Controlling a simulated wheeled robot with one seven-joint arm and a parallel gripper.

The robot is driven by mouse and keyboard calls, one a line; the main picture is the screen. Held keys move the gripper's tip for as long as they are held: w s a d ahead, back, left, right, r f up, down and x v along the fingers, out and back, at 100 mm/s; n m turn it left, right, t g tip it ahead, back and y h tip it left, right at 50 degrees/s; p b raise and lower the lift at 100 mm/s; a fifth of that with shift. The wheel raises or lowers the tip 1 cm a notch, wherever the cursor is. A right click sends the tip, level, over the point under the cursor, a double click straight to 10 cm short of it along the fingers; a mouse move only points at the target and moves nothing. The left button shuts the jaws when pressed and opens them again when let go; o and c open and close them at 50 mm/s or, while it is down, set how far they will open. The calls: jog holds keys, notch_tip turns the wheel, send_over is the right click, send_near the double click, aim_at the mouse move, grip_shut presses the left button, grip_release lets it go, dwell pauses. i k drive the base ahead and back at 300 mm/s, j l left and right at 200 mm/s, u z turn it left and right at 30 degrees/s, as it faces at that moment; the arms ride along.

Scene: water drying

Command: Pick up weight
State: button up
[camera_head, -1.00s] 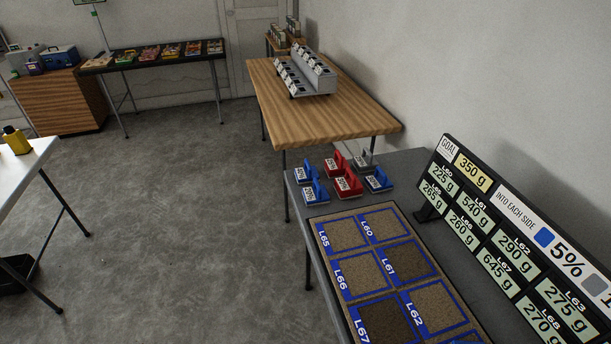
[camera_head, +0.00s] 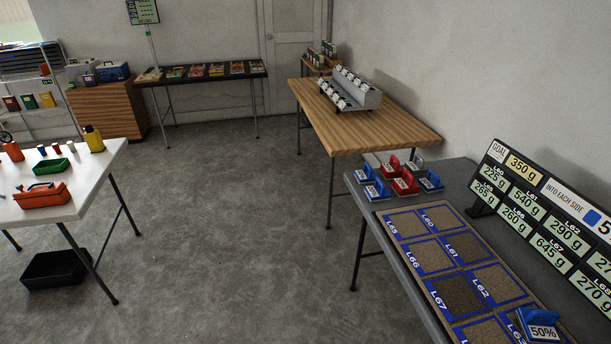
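I cannot tell for sure which thing is the weight. On the dark grey table at the right, several small blue blocks (camera_head: 375,191) and red blocks (camera_head: 405,183) with upright grips and white labels stand behind the marked board; their labels are too small to read. A blue block marked 50% (camera_head: 540,326) is at the board's near end, at the bottom edge. Small red and white cylinders (camera_head: 56,149) stand on the white table at the left. My gripper is not in view.
The board (camera_head: 432,256) has several blue-framed squares. A sign with gram values (camera_head: 545,215) stands behind it. A wooden table (camera_head: 362,126) holds a grey rack (camera_head: 352,92). A black bin (camera_head: 58,268) is under the white table (camera_head: 92,183). The floor between is clear.

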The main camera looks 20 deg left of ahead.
aim_at(365, 176)
jog(key=i+j+u, duration=0.15)
jog(key=i+u, duration=0.3)
jog(key=i+j+u, duration=0.1)
jog(key=i+u, duration=0.3)
jog(key=i+l, duration=0.1)
jog(key=i, duration=1)
jog(key=i+l, duration=0.1)
jog(key=i, duration=0.95)
